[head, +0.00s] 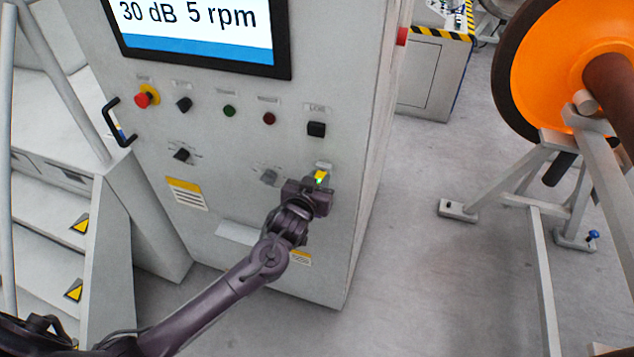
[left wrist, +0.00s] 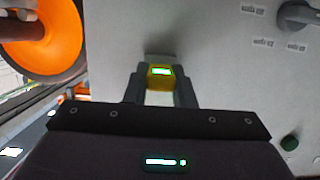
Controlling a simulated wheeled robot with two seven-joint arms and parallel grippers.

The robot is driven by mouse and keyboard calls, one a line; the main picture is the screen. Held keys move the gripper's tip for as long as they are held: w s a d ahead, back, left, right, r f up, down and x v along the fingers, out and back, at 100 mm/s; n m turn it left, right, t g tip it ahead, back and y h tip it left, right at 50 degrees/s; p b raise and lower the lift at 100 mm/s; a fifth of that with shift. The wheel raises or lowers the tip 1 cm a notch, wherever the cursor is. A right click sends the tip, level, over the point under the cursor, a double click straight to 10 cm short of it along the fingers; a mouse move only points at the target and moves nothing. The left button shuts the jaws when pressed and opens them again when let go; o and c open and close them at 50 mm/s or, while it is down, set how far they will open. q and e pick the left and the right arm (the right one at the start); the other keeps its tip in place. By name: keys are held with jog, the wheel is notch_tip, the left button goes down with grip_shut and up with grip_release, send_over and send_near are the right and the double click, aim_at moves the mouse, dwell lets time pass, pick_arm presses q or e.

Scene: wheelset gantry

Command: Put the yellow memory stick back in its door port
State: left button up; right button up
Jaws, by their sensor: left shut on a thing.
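The yellow memory stick (head: 320,176) is at the cabinet door's lower right, with a small green light on it. It also shows in the left wrist view (left wrist: 160,76), between the fingers of my left gripper (left wrist: 160,88). My left gripper (head: 318,186) is shut on the stick, close against the door. A grey port housing (head: 324,166) sits just above the stick in the head view. I cannot tell how far the stick's end is inside the port, as the contact is small and partly hidden. My right gripper is not in view.
The grey cabinet (head: 345,215) carries a screen (head: 205,30), a red emergency button (head: 143,98) and several knobs, including a black one (head: 316,129) above the port. Stairs (head: 45,240) stand left. An orange wheel (head: 565,60) on a stand is at right, with open floor between.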

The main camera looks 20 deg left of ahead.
pick_arm(q)
jog(key=shift+w, duration=0.15)
jog(key=o, duration=1)
jog(key=shift+b+v, duration=1.05)
jog(key=shift+v, duration=2.9)
